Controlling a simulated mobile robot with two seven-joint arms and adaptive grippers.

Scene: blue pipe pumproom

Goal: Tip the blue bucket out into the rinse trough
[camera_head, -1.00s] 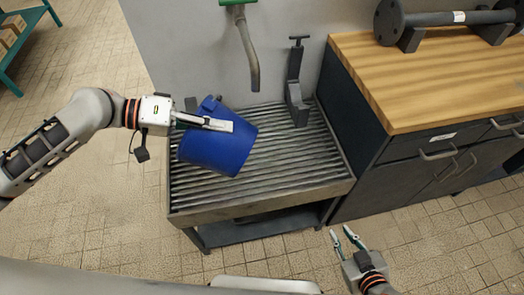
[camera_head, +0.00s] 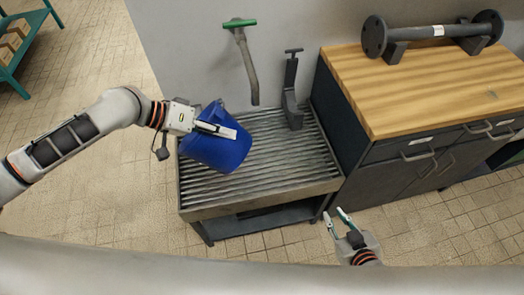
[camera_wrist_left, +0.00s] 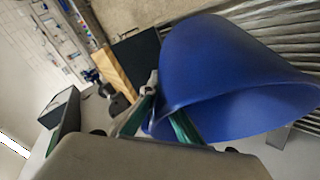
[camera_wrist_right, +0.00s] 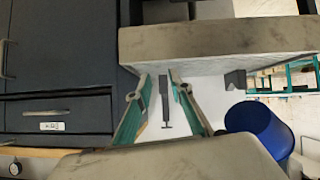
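The blue bucket (camera_head: 212,153) hangs tilted over the left part of the rinse trough (camera_head: 262,199), a grey metal basin with a ribbed bed. My left gripper (camera_head: 216,130) is shut on the bucket at its rim. In the left wrist view the bucket (camera_wrist_left: 215,65) fills the right side, and its rim runs between the fingers (camera_wrist_left: 165,118). Its contents cannot be made out. My right gripper (camera_head: 336,222) is open and empty in front of the trough's right corner. The right wrist view also shows the bucket (camera_wrist_right: 258,130).
A pipe spout with a green handle (camera_head: 240,22) hangs on the wall above the trough. A dark upright fixture (camera_head: 292,95) stands at the trough's back right. A wood-topped cabinet (camera_head: 430,85) with a flanged pipe (camera_head: 432,30) stands to the right.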

